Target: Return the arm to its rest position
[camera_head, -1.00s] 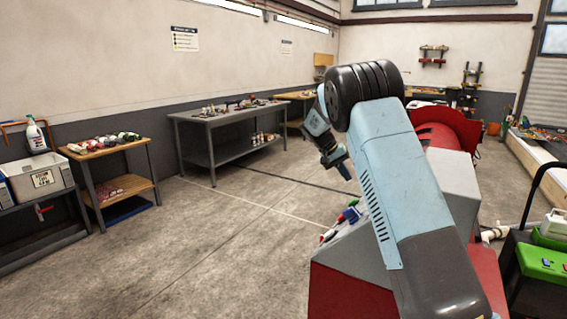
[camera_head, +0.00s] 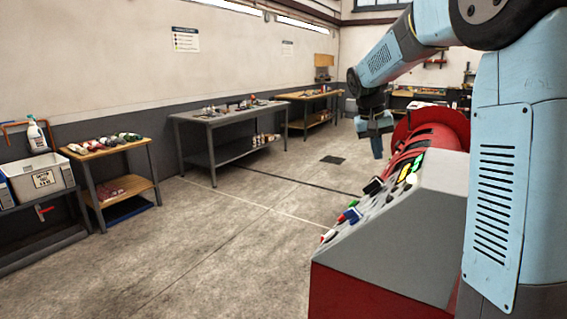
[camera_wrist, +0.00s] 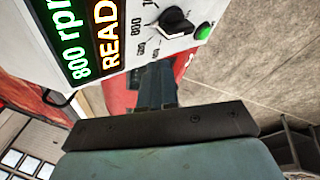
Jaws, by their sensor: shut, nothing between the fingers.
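My gripper (camera_head: 377,146) hangs from my blue arm in the head view, over the red machine's far side, with its fingers pointing down. It is shut with nothing between its fingers. In the wrist view the dark fingers (camera_wrist: 156,90) lie close together, beside a control panel (camera_wrist: 125,30). The panel shows lit text reading "800 rpm" in green and "READ" in orange, the rest cut off, plus a black knob (camera_wrist: 172,25) and a green button (camera_wrist: 204,31). My arm hides part of the machine on the right.
The red and grey machine (camera_head: 385,250) with its sloped panel of coloured controls stands close at right. A grey workbench (camera_head: 215,118), a wooden shelf table (camera_head: 105,150) and a grey bin (camera_head: 40,178) line the left wall. The floor (camera_head: 220,240) between is clear.

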